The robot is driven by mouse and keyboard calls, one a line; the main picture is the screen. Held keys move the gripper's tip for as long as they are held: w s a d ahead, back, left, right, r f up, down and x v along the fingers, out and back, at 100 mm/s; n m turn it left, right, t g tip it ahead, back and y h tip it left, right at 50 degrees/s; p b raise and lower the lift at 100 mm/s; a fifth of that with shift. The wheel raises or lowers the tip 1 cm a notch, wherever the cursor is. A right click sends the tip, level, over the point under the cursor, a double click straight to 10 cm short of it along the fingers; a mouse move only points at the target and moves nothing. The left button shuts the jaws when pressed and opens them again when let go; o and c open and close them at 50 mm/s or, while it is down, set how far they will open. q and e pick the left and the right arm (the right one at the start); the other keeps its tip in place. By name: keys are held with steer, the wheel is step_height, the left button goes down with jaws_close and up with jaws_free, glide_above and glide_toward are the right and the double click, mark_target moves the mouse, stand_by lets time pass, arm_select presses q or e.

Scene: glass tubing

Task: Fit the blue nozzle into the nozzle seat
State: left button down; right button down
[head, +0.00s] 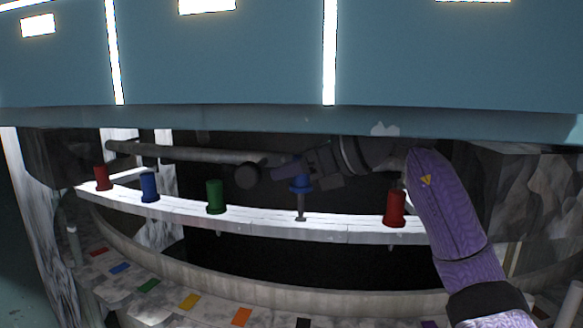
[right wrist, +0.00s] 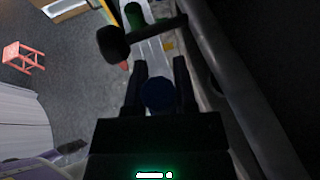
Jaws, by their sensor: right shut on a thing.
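The blue nozzle (head: 300,184) is above the pale rail in the head view, between the green and right red nozzles. A thin grey stem runs down below it to a small dark spot on the rail, which looks like the nozzle seat (head: 300,219). I cannot tell whether the stem tip is inside or only over it. My right gripper (head: 293,172) is shut on the blue nozzle. In the right wrist view the nozzle's round dark blue top (right wrist: 157,94) sits between the fingers. My left gripper is not in view.
The rail (head: 345,234) also bears a red nozzle (head: 101,178), a blue one (head: 149,187), a green one (head: 215,197) and another red one (head: 395,208). A grey bar (head: 185,153) with a dark knob (head: 247,176) runs behind. A teal panel (head: 220,65) overhangs.

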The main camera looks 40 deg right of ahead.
mark_target(291, 217)
steer(key=shift+f+b, duration=2.15)
steer(key=shift+f, duration=0.25)
steer(key=shift+c, duration=1.6)
jaws_free()
steer(key=b+v, duration=0.2)
steer(key=v, duration=0.7)
steer(key=shift+s, duration=0.15)
steer(key=shift+s+d+r, duration=0.15)
steer(key=shift+s+r, duration=0.1)
